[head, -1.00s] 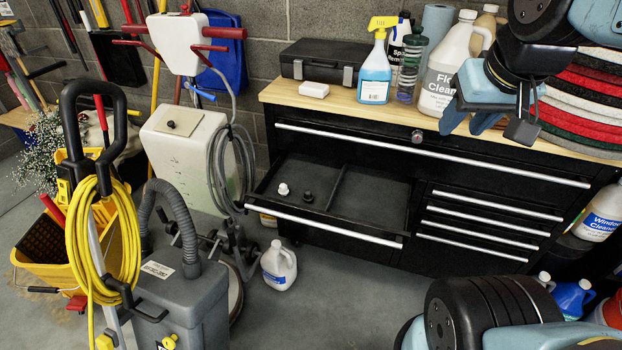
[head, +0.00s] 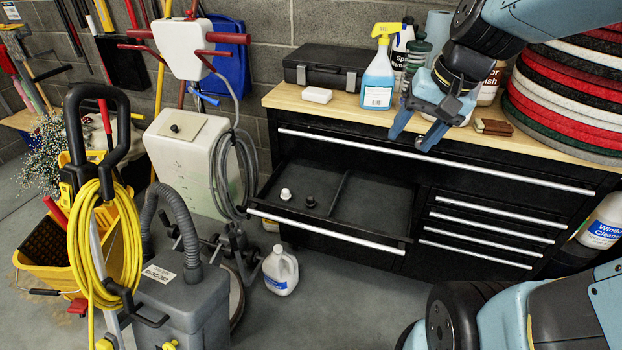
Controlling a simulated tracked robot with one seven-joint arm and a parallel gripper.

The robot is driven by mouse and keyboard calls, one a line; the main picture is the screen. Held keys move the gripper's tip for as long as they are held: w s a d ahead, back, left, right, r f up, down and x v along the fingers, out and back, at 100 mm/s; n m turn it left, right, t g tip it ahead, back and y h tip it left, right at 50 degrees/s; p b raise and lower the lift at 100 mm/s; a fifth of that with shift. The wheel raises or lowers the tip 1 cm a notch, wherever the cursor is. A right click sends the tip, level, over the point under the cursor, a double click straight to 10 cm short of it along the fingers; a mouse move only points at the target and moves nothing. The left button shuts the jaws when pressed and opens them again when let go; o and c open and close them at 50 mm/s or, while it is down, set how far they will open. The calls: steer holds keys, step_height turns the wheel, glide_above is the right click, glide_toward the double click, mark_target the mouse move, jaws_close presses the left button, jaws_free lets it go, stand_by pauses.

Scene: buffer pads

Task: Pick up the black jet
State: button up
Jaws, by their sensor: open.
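The black jet (head: 309,202) is a small dark piece standing in the left compartment of the open drawer (head: 268,211). A small white jet (head: 285,194) stands just left of it in the same compartment. My gripper (head: 410,143) is open and empty, fingers pointing down and left. It appears in front of the cabinet's top front edge, up and to the right of the black jet and well apart from it.
The black cabinet's wooden top (head: 335,113) holds a black case (head: 325,65), a white block (head: 318,95), a blue spray bottle (head: 378,75), a brown brush (head: 493,127) and stacked pads (head: 570,110). A white jug (head: 281,270) stands on the floor. The drawer's right compartment (head: 370,205) looks empty.

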steer(key=w+a+f+m+g+y, duration=0.2)
steer(key=w+a+f+m+y, duration=0.2)
steer(key=w+f, duration=0.4)
steer(key=w+a+f+m+t+y, duration=0.1)
steer(key=w+f+m+y, duration=0.2)
steer(key=w+f+m, duration=0.45)
steer(key=w+a+f+m+t+y, duration=0.1)
steer(key=w+f+m+y, duration=0.3)
steer(key=f, duration=0.7)
steer(key=m+t+h, duration=0.1)
steer(key=m+t, duration=0.1)
steer(key=m, duration=0.2)
glide_toward(312, 197)
steer(key=x, duration=0.2)
steer(key=shift+w+a+f, duration=0.1)
steer(key=shift+a+f, duration=0.15)
steer(key=shift+f, duration=0.05)
steer(key=shift+x, duration=2.8)
steer(key=shift+r, duration=0.1)
jaws_close()
